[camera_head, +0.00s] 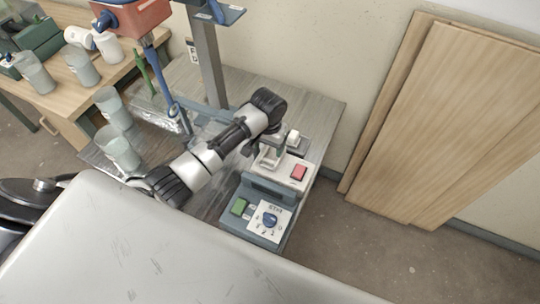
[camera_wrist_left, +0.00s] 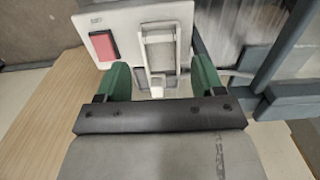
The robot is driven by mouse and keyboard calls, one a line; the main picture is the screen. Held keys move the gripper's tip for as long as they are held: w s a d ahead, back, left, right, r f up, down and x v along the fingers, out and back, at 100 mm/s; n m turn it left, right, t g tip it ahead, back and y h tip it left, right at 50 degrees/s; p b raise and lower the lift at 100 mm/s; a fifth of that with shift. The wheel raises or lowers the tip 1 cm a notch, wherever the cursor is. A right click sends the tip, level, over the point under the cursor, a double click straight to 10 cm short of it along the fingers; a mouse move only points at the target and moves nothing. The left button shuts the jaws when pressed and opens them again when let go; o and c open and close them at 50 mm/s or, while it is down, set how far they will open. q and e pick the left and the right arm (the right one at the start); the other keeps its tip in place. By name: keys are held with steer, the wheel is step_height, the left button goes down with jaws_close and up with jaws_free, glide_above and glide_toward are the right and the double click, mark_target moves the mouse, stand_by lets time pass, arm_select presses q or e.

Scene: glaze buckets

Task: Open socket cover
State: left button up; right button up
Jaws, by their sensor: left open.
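The socket cover (camera_wrist_left: 172,30) is a pale frame on a white panel (camera_wrist_left: 128,18), seen in the left wrist view beside a red switch (camera_wrist_left: 103,45). A small white tab (camera_wrist_left: 157,84) sticks out at its lower edge. My left gripper (camera_wrist_left: 161,80) is open, with one green finger on each side of the tab and a gap to both. I cannot tell if the cover is fully flat. In the head view the gripper (camera_head: 270,157) is over the panel, next to the red switch (camera_head: 299,172), and partly hides the cover. My right gripper is not in view.
A control box with a green button (camera_head: 238,206) and a dial (camera_head: 269,220) stands just in front of the panel. A mixer on a grey post (camera_head: 208,60) and several translucent buckets (camera_head: 118,150) are to the left. Wooden boards (camera_head: 455,115) lean on the wall at right.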

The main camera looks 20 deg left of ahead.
mark_target(269, 160)
arm_select(q)
steer(key=f, duration=0.3)
steer(key=shift+s+f, duration=0.2)
steer(key=shift+f, duration=0.05)
steer(key=f, duration=0.3)
steer(key=shift+w, duration=0.25)
steer(key=shift+f, duration=0.55)
steer(key=shift+c, duration=0.5)
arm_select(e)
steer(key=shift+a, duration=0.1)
arm_select(q)
steer(key=c, duration=0.5)
jaws_close()
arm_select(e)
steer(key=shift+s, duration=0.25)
